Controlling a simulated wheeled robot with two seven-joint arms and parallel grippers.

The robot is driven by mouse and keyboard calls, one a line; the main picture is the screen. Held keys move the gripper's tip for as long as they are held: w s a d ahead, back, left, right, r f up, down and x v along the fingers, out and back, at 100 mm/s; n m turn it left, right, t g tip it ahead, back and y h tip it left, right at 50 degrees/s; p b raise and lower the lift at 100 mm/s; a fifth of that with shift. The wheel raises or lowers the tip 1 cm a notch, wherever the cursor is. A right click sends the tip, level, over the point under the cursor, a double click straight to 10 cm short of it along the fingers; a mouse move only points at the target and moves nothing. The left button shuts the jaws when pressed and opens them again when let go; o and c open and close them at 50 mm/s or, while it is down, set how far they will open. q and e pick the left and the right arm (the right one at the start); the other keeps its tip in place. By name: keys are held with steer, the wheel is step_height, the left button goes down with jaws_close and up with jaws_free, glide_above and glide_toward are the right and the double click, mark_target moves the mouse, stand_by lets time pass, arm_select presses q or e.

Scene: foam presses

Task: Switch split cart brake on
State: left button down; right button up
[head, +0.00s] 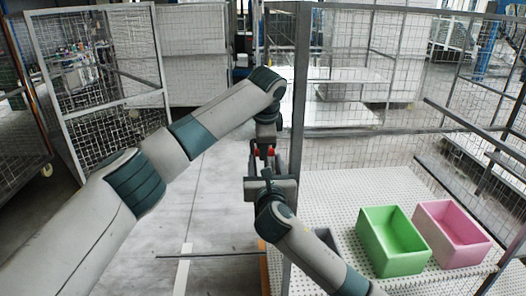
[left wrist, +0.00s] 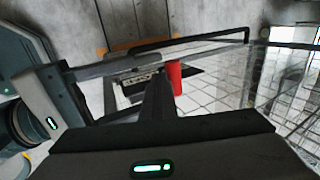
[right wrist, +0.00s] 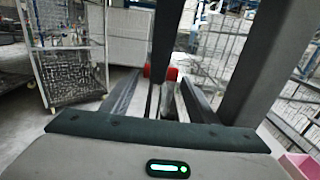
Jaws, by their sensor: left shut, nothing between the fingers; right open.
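Small red parts (head: 270,151), likely the brake, show between my two grippers in the head view, beside the cart's upright post (head: 299,110). In the left wrist view a red cylinder (left wrist: 175,77) stands right beside the dark, closed fingers of my left gripper (left wrist: 157,95); I cannot tell if they touch. In the right wrist view red ends (right wrist: 170,73) show beyond the spread fingers of my right gripper (right wrist: 162,100). My right gripper is open. My arms hide most of the brake's mounting in the head view.
The mesh-sided cart has a white perforated floor (head: 335,190) holding a green box (head: 392,240) and a pink box (head: 452,232). Another mesh cage (head: 105,85) stands at the left. The grey floor (head: 205,225) left of the post is mostly clear.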

steer(key=s, duration=1.1)
steer(key=shift+s, duration=0.35)
steer(key=s+d+f+m+g, duration=0.2)
steer(key=f+m, duration=0.1)
steer(key=f, duration=1.1)
steer(key=s+d+f+m+g+y, duration=0.1)
steer(key=s+f+m+g, duration=0.15)
steer(key=f, duration=1.25)
steer(key=s+d+f+m+g, duration=0.2)
steer(key=f+m+g, duration=0.15)
steer(key=f, duration=1.05)
steer(key=s+d+f+m+g, duration=0.2)
steer(key=s+d+f+m, duration=0.3)
steer(key=f, duration=0.5)
steer(key=s+d+f+m+g, duration=0.15)
steer(key=s+f+m, duration=0.25)
steer(key=s+f, duration=0.5)
steer(key=s+d+f+m+g, duration=0.1)
steer(key=s+f+m, duration=0.4)
steer(key=s, duration=0.8)
steer(key=s+d+f+m+g, duration=0.2)
steer(key=s+d+f+m, duration=0.2)
steer(key=s, duration=0.9)
steer(key=s+d+f+m+g+h, duration=0.1)
steer(key=s+f+m, duration=0.5)
steer(key=s, duration=0.8)
step_height(320, 180, down, 4)
steer(key=shift+d+r+m+g, duration=0.2)
steer(key=shift+d+m+g, duration=0.1)
steer(key=shift+d+g, duration=0.55)
